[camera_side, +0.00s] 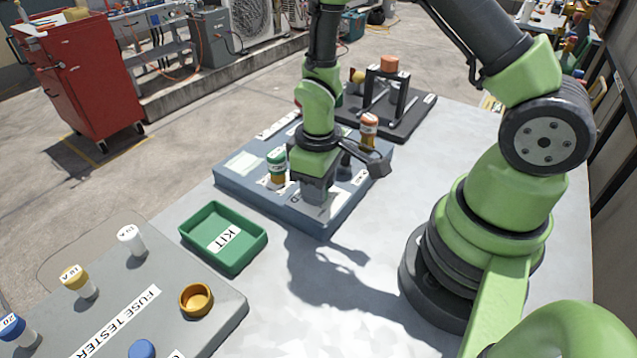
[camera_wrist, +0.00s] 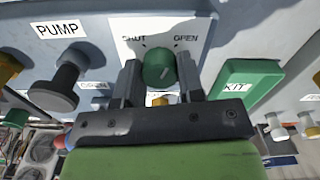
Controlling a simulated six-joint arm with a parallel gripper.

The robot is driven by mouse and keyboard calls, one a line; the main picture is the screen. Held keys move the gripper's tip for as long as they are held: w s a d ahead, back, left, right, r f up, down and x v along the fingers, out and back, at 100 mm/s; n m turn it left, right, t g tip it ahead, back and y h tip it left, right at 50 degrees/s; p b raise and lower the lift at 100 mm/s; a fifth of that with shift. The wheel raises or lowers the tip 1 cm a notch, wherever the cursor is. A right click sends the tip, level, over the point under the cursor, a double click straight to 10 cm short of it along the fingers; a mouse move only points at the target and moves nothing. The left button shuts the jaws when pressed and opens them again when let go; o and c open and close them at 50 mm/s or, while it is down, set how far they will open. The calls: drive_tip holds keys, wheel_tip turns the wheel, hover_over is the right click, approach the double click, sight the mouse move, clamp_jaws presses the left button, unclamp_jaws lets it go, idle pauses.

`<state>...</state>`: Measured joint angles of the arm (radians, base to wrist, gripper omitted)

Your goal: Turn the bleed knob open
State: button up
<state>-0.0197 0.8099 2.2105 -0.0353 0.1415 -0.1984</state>
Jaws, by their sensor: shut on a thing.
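The bleed knob (camera_wrist: 158,68) is round and green, in the upper middle of the wrist view. It stands on a white plate (camera_wrist: 205,32) marked SHUT on the left and OPEN on the right. My gripper (camera_side: 313,190) is down at the front part of the blue-grey panel (camera_side: 262,203) in the side view. In the wrist view its two dark fingers stand on either side of the knob, shut on it. My gripper hides the knob in the side view. I cannot tell for sure which mark the knob points at.
A green KIT tray (camera_side: 245,256) lies just left of the panel. The fuse tester (camera_side: 190,315) is at the front left. A black stand (camera_side: 402,97) is behind.

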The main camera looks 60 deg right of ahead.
drive_tip(key=shift+w+m, duration=0.1)
drive_tip(key=shift+m, duration=2)
drive_tip(key=o, duration=0.9)
wheel_tip(320, 180, up, 10)
